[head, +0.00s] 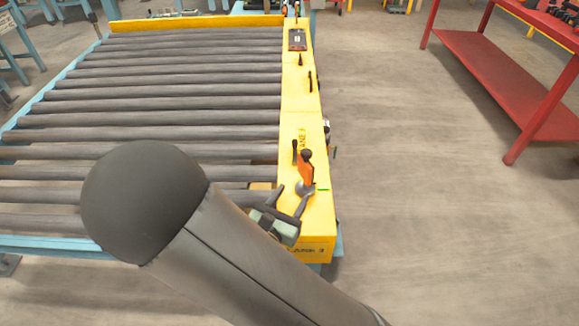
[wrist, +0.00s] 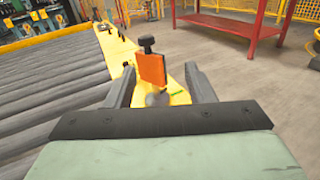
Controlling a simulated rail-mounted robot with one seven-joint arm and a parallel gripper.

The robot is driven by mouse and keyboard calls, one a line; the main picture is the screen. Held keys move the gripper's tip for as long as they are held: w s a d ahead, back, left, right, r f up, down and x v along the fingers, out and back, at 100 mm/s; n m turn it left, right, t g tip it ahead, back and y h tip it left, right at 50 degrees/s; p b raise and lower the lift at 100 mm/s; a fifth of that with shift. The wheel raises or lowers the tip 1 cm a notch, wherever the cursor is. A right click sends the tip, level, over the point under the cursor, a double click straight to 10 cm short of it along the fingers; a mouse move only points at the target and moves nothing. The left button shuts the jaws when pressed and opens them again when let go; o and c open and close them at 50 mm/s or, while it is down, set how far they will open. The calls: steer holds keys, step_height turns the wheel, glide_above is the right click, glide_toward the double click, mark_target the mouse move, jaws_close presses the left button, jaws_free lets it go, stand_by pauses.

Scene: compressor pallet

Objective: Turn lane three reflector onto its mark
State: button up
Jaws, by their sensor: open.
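The orange reflector (head: 306,171) with a dark knob on top stands upright on a round grey base (head: 304,188) on the yellow side rail (head: 312,215), near the rail's front end. It also shows in the wrist view (wrist: 152,69), a little beyond and between my fingers. My gripper (head: 291,198) is open, with one finger on each side of the reflector's line in the wrist view (wrist: 161,88). I cannot tell whether either finger touches it. A small green line (wrist: 177,92) shows beside the base in the wrist view. Lettering on the rail is partly legible.
Grey rollers (head: 180,103) fill the conveyor left of the rail. A red table (head: 500,75) stands at the right. The floor between is clear. My arm hides the front rollers.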

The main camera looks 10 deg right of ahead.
mark_target(305, 157)
steer(key=shift+n+t+y, duration=0.4)
steer(key=shift+n+y, duration=0.1)
steer(key=shift+n, duration=0.1)
steer(key=x, duration=0.5)
steer(key=a+b+x, duration=0.1)
steer(key=x, duration=0.5)
steer(key=b+x, duration=0.1)
steer(key=x, duration=0.5)
steer(key=shift+w+a+f, duration=0.2)
steer(key=shift+w+f, duration=0.15)
